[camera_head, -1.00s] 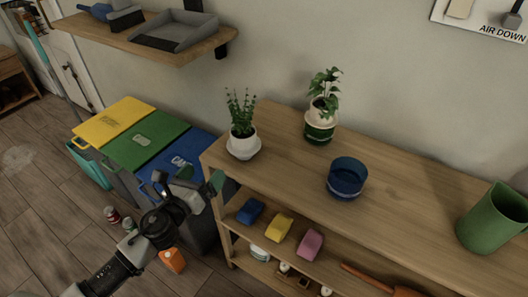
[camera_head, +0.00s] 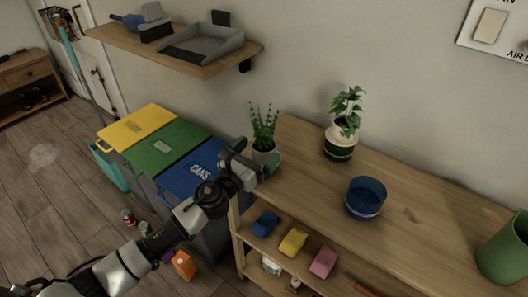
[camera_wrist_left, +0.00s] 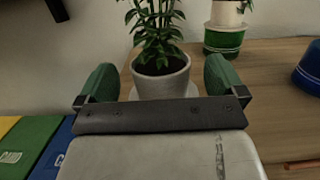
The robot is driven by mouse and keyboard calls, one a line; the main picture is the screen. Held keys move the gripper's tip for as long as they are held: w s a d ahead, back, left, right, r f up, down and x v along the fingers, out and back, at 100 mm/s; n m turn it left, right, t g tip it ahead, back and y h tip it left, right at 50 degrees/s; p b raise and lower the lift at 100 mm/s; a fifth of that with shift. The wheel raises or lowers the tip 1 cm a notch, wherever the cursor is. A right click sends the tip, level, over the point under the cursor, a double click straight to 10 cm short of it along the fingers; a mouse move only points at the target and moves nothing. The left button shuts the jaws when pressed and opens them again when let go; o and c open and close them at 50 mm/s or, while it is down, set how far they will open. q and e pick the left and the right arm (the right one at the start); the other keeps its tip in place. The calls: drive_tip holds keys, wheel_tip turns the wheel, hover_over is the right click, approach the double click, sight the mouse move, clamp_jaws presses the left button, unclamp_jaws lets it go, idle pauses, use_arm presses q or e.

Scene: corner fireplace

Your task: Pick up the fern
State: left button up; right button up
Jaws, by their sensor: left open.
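The fern (camera_head: 264,127) is a leafy green plant in a small white pot on the left end of the wooden shelf unit's top. In the left wrist view the fern's pot (camera_wrist_left: 162,84) stands on a white saucer, just beyond and between my finger pads. My left gripper (camera_head: 256,160) is open in front of the pot, and its green pads show on both sides in the wrist view (camera_wrist_left: 161,82). It partly hides the pot in the head view. No contact with the pot can be made out. My right gripper is not in view.
A second plant (camera_head: 342,125) in a white and green pot stands to the right, with a blue bowl (camera_head: 365,198) and a green pitcher (camera_head: 505,250) further along. Colored bins (camera_head: 165,150) stand left of the shelf unit. A wall shelf (camera_head: 180,50) hangs above.

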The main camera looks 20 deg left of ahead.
use_arm(q)
drive_tip(key=shift+w+d+r, duration=0.1)
drive_tip(key=shift+w+d, duration=0.15)
drive_tip(key=shift+w, duration=0.4)
drive_tip(key=shift+c, duration=0.6)
drive_tip(key=c, duration=0.7)
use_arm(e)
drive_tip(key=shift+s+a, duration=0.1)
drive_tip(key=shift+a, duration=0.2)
